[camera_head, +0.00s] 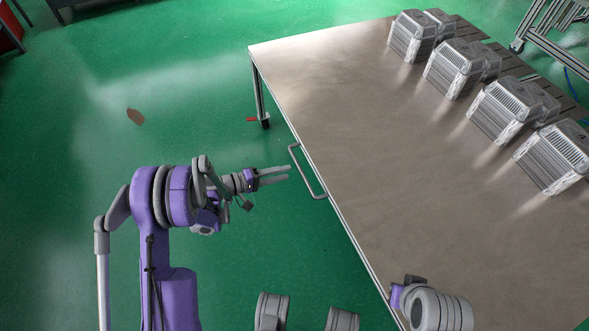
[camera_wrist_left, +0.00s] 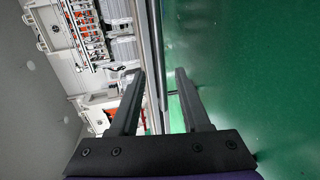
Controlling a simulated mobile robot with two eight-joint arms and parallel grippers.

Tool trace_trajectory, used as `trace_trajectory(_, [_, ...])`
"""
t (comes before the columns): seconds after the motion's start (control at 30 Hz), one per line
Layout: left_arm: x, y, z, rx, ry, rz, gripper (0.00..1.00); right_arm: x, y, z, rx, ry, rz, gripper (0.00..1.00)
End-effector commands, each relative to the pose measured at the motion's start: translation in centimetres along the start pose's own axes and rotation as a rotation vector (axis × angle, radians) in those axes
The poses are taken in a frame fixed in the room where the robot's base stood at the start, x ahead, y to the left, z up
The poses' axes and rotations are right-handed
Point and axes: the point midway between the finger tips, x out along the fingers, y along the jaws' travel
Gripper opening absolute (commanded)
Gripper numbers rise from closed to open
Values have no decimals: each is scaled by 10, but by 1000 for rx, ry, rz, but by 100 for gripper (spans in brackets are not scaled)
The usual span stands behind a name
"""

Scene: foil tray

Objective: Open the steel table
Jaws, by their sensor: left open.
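The steel table (camera_head: 400,150) has a broad brownish-grey top and fills the right of the head view. A grey U-shaped handle (camera_head: 307,177) sticks out from its left edge. My left gripper (camera_head: 289,173) is open and empty. Its fingertips point at the handle and lie just left of its bar in the head view, with a small gap showing. In the left wrist view the open fingers (camera_wrist_left: 159,74) have narrow grey bars running up between them; I cannot tell which is the handle. Part of my right arm shows at the lower right; its fingers are not visible.
Several ribbed grey housings (camera_head: 456,68) stand along the table's far right side. A table leg (camera_head: 262,102) with a red lever (camera_head: 252,120) stands beyond the handle.

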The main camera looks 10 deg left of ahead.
Motion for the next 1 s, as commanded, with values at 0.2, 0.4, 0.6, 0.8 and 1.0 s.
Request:
trace_trajectory(0.2, [-33, 0, 0, 0, 2, 0, 47, -6, 0, -1, 0, 1, 0, 0])
trace_trajectory(0.4, [-40, 0, 0, 0, 0, 0, 47, -7, 0, -1, 0, 1, 0, 0])
trace_trajectory(0.6, [-40, 0, 0, 0, 0, 0, 47, -6, 0, -1, 0, 1, 0, 0])
trace_trajectory(0.8, [-40, 0, 0, 0, 0, 0, 47, -7, 0, -1, 0, 1, 0, 0])
trace_trajectory(1.0, [-37, 6, 4, 5, -7, -27, 47, -7, 0, -1, 0, 1, 0, 0])
